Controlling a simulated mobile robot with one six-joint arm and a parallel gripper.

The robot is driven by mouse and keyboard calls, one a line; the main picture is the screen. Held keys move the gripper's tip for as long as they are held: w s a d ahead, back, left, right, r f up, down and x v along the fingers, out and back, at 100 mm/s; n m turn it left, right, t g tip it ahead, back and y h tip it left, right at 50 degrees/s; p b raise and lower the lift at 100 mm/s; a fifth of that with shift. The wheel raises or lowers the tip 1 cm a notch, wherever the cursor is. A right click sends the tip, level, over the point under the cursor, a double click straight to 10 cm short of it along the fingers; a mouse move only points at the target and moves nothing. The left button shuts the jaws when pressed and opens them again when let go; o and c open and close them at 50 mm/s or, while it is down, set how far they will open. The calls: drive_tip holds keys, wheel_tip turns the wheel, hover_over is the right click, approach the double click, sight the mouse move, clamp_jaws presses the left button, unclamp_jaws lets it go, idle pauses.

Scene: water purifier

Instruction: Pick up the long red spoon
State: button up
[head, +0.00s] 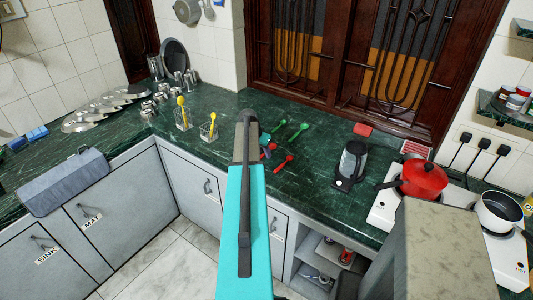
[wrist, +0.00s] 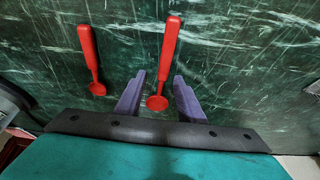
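Two red spoons lie on the dark green marble counter. In the wrist view the longer-looking one (wrist: 167,58) has its bowl end between the two purple fingers of my gripper (wrist: 158,90), which is open. The shorter-looking red spoon (wrist: 91,58) lies to the left, outside the fingers. I cannot tell whether the fingers touch the longer spoon. In the head view red spoons show just right of my arm, one clear (head: 284,162) and one partly hidden (head: 269,150). My arm hides most of the gripper there.
Green spoons (head: 299,130) lie behind the red ones on the counter. Glass holders with yellow spoons (head: 182,113) stand to the left. Counter around the red spoons is mostly clear.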

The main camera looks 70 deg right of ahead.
sight(263, 155)
drive_tip(key=shift+f, duration=0.1)
clamp_jaws()
idle(0.5)
drive_tip(key=shift+r+b, duration=1.05)
drive_tip(key=shift+r, duration=0.6)
drive_tip(key=a+r+b, duration=0.2)
drive_tip(key=a+b, duration=0.3)
drive_tip(key=a, duration=1.1)
drive_tip(key=shift+w, duration=0.15)
